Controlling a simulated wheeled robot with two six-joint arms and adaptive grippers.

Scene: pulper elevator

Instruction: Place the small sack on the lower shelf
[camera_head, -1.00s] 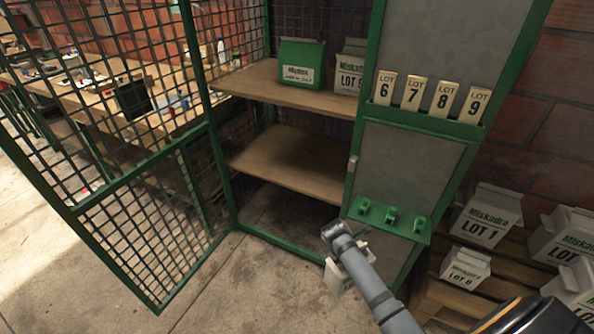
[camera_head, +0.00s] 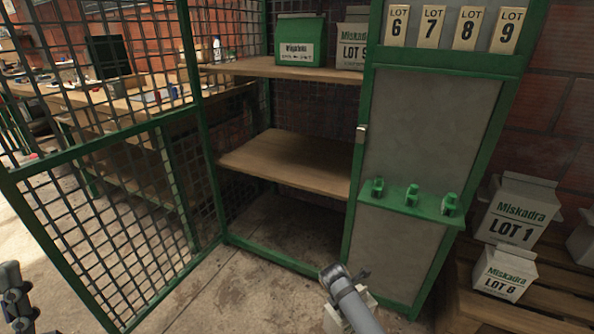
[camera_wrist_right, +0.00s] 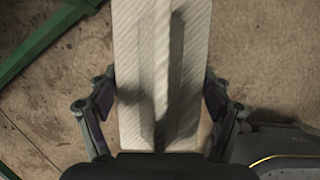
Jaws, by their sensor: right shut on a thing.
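A white sack, taken as the small sack (camera_head: 333,322), hangs from my right gripper (camera_head: 345,280) low in front of the cage cabinet; its label is hidden. In the right wrist view the sack (camera_wrist_right: 160,125) fills the space between the two fingers of the gripper (camera_wrist_right: 158,95), which is shut on it. The lower shelf (camera_head: 290,160) is a bare wooden board inside the open cabinet, up and left of the sack. Part of my left gripper (camera_head: 15,295) shows at the left edge; its jaw opening is unclear.
The mesh door (camera_head: 130,215) stands open at left. The upper shelf (camera_head: 240,68) holds a green sack (camera_head: 300,40) and a white sack (camera_head: 350,45). A solid green-framed panel (camera_head: 430,115) with hooks bounds the right. LOT 1 (camera_head: 515,210) and LOT 8 (camera_head: 505,272) sacks stand on a pallet.

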